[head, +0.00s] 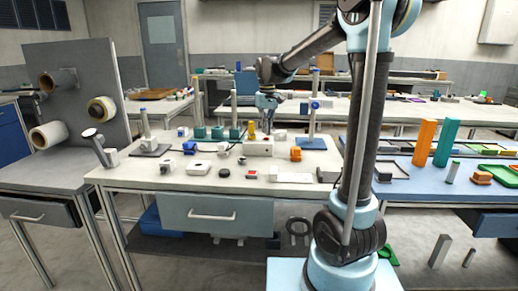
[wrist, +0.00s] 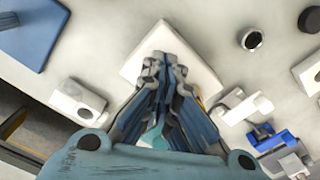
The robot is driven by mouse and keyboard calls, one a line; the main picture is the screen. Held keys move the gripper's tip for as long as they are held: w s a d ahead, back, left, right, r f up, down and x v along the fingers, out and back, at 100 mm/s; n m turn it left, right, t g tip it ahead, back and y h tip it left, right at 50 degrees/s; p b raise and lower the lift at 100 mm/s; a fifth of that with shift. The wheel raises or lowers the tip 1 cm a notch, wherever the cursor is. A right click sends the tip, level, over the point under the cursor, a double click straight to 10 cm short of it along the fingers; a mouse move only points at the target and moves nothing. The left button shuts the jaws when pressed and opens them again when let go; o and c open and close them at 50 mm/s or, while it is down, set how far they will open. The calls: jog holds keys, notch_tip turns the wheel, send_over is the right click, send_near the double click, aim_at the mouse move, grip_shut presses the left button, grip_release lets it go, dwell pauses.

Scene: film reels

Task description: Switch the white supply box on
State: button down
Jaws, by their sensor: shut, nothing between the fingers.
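A white box (head: 258,148) with a small red part on its front stands near the middle of the white table; I take it to be the supply box, but its switch is too small to read. My gripper (head: 268,121) is shut and empty, pointing down above or just behind this box. In the wrist view my shut fingers (wrist: 164,62) lie over a pale white block (wrist: 192,66) and hide its middle. I cannot tell whether the fingertips touch it, and no switch shows there.
The white table (head: 145,178) holds several small things close by: teal pots (head: 217,132), a yellow piece (head: 251,130), an orange piece (head: 295,154) and a low white box (head: 198,167). A grey board with rolls (head: 75,95) stands at left.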

jog(key=shift+f, duration=1)
dwell(0.7)
jog(key=shift+r, duration=3.5)
